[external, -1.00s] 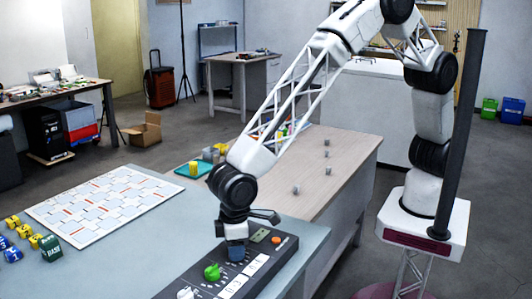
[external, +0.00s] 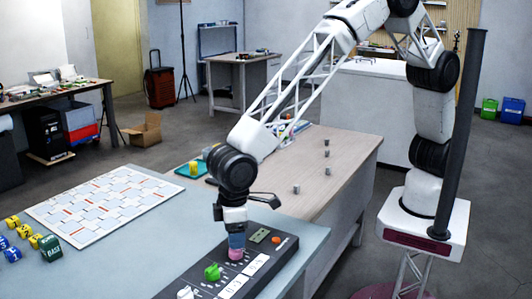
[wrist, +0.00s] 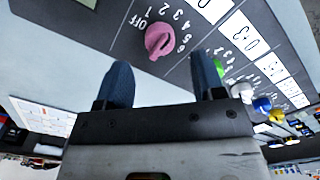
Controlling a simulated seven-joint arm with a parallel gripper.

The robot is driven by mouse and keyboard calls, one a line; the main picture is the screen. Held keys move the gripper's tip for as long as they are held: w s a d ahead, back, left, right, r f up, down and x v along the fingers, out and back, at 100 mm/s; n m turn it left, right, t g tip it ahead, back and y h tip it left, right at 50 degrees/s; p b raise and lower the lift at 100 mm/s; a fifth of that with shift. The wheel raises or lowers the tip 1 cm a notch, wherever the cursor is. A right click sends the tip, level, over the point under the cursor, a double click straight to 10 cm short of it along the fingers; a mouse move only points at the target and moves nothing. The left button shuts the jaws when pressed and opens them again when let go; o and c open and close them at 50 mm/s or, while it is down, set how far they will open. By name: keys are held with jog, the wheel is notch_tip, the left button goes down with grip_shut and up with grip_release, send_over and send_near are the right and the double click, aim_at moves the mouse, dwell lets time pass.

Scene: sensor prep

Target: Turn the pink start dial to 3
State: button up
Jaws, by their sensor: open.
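The pink start dial (wrist: 159,40) sits on a dark panel (external: 215,287) with a printed scale running from OFF to 6 around it. The dial's ridge is tilted in the wrist view; I cannot tell for sure which mark it points at. In the external view the pink dial (external: 236,254) shows just under my fingertips. My gripper (wrist: 162,75) is open, its two blue fingers apart with nothing between them. In the external view my gripper (external: 236,241) is above the dial, pointing down.
A green dial (external: 212,272) and a white dial (external: 185,292) stand on the same panel, nearer the camera. An orange button (external: 276,240) is at its far end. A white patterned board (external: 105,205) and several coloured blocks (external: 50,247) lie to the left.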

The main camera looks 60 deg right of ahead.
jog(key=shift+r, duration=1.6)
jog(key=shift+w+d+r, duration=0.25)
jog(key=shift+w+d, duration=0.05)
jog(key=shift+d, duration=0.05)
jog(key=w+d+r+m, duration=0.1)
jog(key=w+d+r, duration=0.35)
jog(key=d, duration=0.45)
jog(key=w+d+r+m, duration=0.1)
jog(key=w+d+r, duration=0.35)
jog(key=d, duration=0.55)
jog(key=w+d+r+m, duration=0.1)
jog(key=w+d+r, duration=0.3)
jog(key=d, duration=0.5)
jog(key=s+d+r+m+t, duration=0.1)
jog(key=d+r, duration=0.3)
jog(key=d, duration=0.8)
jog(key=s+d+r+m, duration=0.15)
jog(key=d+r, duration=0.25)
jog(key=d, duration=0.8)
jog(key=s+d+m, duration=0.2)
jog(key=s+d, duration=0.7)
jog(key=d, duration=0.3)
jog(key=s+d+m+t, duration=0.1)
jog(key=s+d, duration=0.8)
jog(key=d, duration=0.2)
jog(key=shift+s+d+f+m+t, duration=0.3)
jog(key=shift+d+f+m, duration=0.05)
jog(key=shift+f, duration=0.05)
